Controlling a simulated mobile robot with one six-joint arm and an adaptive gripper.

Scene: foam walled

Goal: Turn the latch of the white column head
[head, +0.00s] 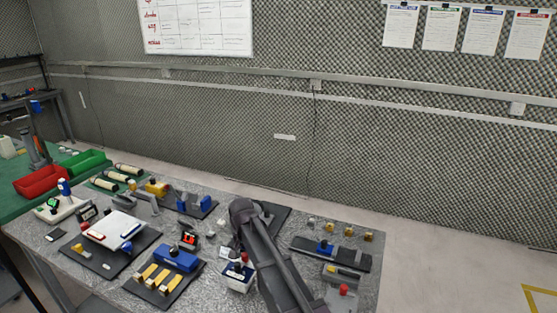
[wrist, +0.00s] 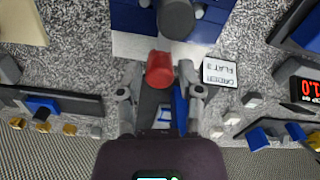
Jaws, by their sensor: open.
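The white column head (head: 236,283) is a small white box with a dark blue top, on the speckled bench in the head view. A dark round knob and a red latch end (head: 244,257) show on its top. In the wrist view the blue and white body (wrist: 130,42) is at the top, with a dark cylinder (wrist: 175,18) and the red latch end (wrist: 159,70) jutting toward me. My gripper (wrist: 160,80) is open, its fingertips either side of the red end. I cannot tell whether they touch it. In the head view my arm hides the gripper.
A small lettered card (wrist: 219,72) lies right of the red end in the wrist view. A blue block (head: 176,257) and a tray of yellow pieces (head: 155,284) stand left of the column head. A dark rail with a blue slider (head: 325,248) is to the right.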

